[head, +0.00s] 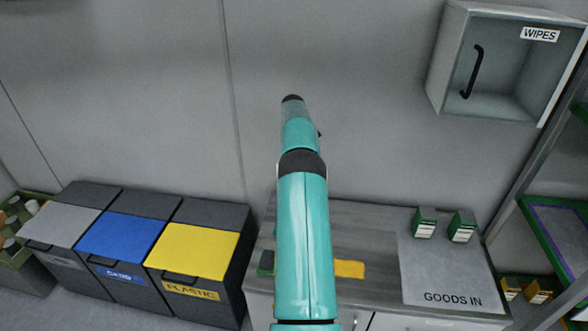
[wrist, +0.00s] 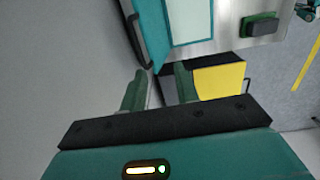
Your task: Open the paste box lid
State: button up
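My gripper (wrist: 160,78) shows in the wrist view with its two green fingers apart and nothing seen between them. Above the fingers is a teal panel (wrist: 154,22) with a pale inset face and a dark bar handle (wrist: 137,40) on its left side. The handle's lower end appears close to the fingertips; I cannot tell whether they touch. No label is readable on this panel, so I cannot tell whether it is the paste box lid. In the head view my teal arm fills the middle and my gripper is not visible.
A grey counter (head: 385,292) stands behind my arm, with small green-and-white boxes (head: 424,223) at right. Bins with grey, blue and yellow (head: 193,250) lids stand at left. A WIPES cabinet (head: 505,65) hangs upper right. Shelving (head: 557,235) borders the right side.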

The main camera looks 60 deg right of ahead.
notch_tip(320, 180, up, 5)
jog(key=shift+a+r, duration=0.1)
jog(key=shift+a, duration=0.05)
